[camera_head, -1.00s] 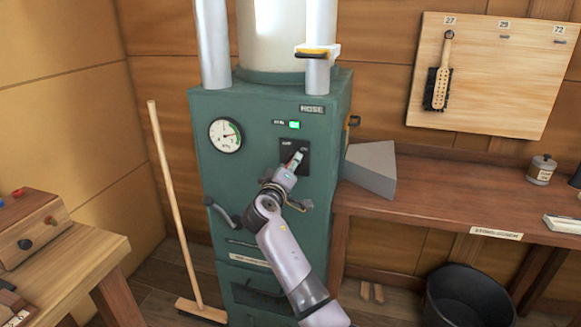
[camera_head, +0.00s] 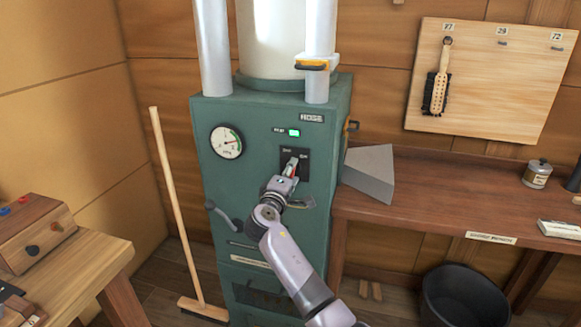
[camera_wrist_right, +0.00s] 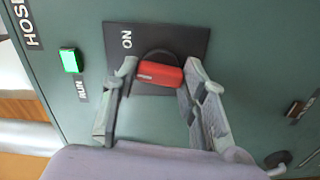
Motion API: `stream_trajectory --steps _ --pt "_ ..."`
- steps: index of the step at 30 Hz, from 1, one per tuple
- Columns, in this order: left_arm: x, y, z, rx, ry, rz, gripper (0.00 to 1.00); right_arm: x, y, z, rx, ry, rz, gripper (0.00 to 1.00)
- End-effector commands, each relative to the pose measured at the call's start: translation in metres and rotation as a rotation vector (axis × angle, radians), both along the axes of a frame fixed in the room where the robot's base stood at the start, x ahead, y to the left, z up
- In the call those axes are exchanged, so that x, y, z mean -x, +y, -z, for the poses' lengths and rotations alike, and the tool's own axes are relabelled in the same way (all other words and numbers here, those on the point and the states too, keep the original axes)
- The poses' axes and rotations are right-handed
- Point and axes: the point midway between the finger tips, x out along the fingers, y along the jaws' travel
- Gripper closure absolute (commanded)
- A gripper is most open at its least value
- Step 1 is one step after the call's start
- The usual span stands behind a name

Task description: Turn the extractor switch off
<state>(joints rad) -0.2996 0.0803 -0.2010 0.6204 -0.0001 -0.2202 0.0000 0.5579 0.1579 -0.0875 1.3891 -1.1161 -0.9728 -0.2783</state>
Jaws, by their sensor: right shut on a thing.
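The extractor switch is a red handle (camera_wrist_right: 160,74) on a dark plate with an "ON" mark, on the front of the green cabinet (camera_head: 225,175). In the head view the red handle (camera_head: 291,169) shows small on its plate (camera_head: 304,164). My right gripper (camera_wrist_right: 160,80) has a finger on each side of the handle and is shut on it; it also shows in the head view (camera_head: 288,177). The green lamp (camera_wrist_right: 70,60) marked "RUN" is lit. My left gripper is not in view.
A round gauge (camera_head: 227,142) sits left of the switch, and a lever (camera_head: 224,216) below it. A broom (camera_head: 176,205) leans left of the cabinet. A black bucket (camera_head: 462,295) stands below.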

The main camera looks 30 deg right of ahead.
Motion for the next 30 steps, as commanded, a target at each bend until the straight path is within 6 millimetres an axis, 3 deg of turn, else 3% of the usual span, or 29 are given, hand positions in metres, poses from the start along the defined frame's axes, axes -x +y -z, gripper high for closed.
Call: stream_trajectory --steps 3,15,30 --pt "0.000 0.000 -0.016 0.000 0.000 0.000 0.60 0.000 0.000 -0.003 0.072 0.089 0.000 0.88" --pt "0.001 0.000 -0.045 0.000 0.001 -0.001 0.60 0.000 0.000 -0.002 0.285 0.339 -0.001 0.88" --pt "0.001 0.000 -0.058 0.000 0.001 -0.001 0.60 0.000 0.001 0.001 0.397 0.470 -0.001 0.88"
